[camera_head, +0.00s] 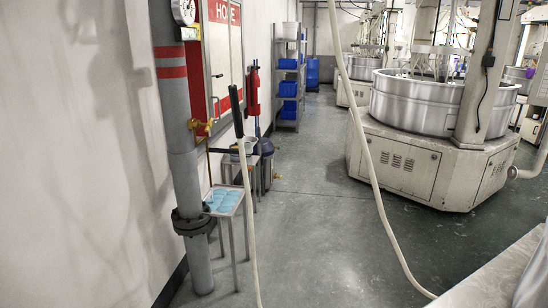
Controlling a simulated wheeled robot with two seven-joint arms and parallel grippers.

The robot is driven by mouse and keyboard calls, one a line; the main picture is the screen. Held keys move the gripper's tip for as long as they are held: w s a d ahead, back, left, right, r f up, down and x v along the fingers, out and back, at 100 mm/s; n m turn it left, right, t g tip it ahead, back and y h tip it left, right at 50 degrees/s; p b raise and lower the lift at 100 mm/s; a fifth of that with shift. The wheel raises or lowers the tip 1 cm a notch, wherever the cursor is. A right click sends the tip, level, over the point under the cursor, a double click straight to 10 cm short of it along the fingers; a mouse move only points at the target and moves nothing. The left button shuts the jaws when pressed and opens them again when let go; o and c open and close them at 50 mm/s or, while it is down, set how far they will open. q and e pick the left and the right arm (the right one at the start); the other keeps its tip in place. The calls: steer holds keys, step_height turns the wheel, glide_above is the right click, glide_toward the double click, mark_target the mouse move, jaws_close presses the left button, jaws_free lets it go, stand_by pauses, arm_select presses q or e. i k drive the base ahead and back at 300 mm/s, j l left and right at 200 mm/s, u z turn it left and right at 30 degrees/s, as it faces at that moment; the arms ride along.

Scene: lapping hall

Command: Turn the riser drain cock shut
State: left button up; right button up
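The riser (173,110) is a grey vertical pipe with red bands, standing close to the wall on the left. A small brass cock (203,126) sticks out from its right side at mid-height, in front of the red hose cabinet. A thin brass-coloured tube (209,163) runs down below the cock. The cock is too small in the picture to tell how its lever is set. A round gauge (183,10) sits near the top of the riser, and a dark flange (191,222) sits low on it. Neither of my grippers is in view.
A pale pole with a dark grip (236,110) stands just right of the cock. A small stand (226,198) with blue contents is beside the riser. A pale hose (366,160) hangs across the middle. Lapping machines (430,160) stand right; the floor between is open.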

mark_target(209, 125)
steer(key=i+l+u, duration=0.1)
steer(key=i+u, duration=0.15)
steer(key=i, duration=0.25)
steer(key=i+l+u, duration=0.25)
steer(key=i, duration=0.25)
steer(key=i+l+u, duration=0.25)
steer(key=i, duration=0.2)
steer(key=i+j, duration=0.05)
